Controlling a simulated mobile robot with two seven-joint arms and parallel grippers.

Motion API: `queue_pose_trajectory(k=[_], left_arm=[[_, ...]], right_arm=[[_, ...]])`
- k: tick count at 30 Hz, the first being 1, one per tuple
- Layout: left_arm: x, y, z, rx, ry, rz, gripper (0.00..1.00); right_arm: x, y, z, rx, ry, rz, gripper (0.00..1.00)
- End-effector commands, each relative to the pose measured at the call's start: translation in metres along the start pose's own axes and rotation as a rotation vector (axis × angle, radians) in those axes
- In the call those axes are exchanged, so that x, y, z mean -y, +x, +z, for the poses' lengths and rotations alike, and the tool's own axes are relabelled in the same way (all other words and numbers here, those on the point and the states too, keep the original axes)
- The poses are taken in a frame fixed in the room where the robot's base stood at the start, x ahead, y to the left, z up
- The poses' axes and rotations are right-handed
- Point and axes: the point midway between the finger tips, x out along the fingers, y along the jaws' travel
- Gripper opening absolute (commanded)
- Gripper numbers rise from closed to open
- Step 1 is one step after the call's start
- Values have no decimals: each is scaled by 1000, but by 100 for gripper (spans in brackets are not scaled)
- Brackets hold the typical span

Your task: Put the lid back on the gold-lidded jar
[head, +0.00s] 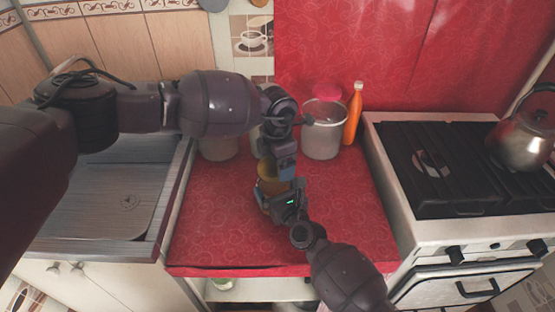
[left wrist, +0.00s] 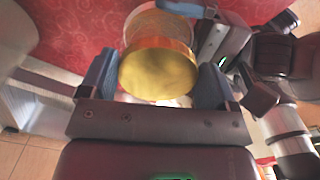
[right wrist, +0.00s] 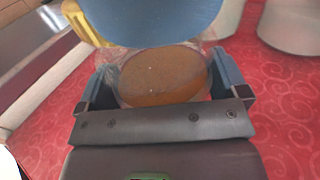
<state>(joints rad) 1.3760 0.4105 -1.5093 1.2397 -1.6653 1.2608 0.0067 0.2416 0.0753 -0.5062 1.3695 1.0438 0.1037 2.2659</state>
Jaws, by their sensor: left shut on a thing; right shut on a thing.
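The gold lid (left wrist: 158,70) is between the fingers of my left gripper (left wrist: 155,80). In the right wrist view the lid's gold edge (right wrist: 84,24) shows behind a blue finger of the left gripper. The clear jar (right wrist: 165,78), with brown contents, is between the fingers of my right gripper (right wrist: 162,82); its round mouth faces that camera and the lid is not seated on it. In the left wrist view the jar (left wrist: 150,22) shows just beyond the lid. In the head view both grippers meet over the counter and largely hide jar and lid (head: 265,170).
On the red counter (head: 215,235), a large clear canister (head: 322,140), an orange bottle (head: 354,115) and another canister (head: 220,147) stand at the back. The stove with a kettle (head: 522,138) is to the right, the sink (head: 105,205) to the left. The counter front is clear.

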Motion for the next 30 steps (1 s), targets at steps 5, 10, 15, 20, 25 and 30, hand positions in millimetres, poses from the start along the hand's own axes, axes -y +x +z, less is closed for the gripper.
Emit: queue_pose_trajectory(k=[5, 10, 15, 20, 25, 30], left_arm=[[0, 0, 0, 0, 0, 0, 61], [0, 0, 0, 0, 1, 0, 61], [0, 2, 0, 0, 1, 0, 61], [0, 5, 0, 0, 1, 0, 61], [0, 8, 0, 0, 2, 0, 61], [1, 10, 0, 0, 3, -1, 61]], right_arm=[[0, 0, -1, -2, -1, 0, 50], [0, 0, -1, -2, -1, 0, 50], [0, 0, -1, -2, -1, 0, 50], [0, 0, -1, -2, -1, 0, 50], [0, 0, -1, -2, -1, 0, 50], [0, 0, -1, -2, -1, 0, 50]])
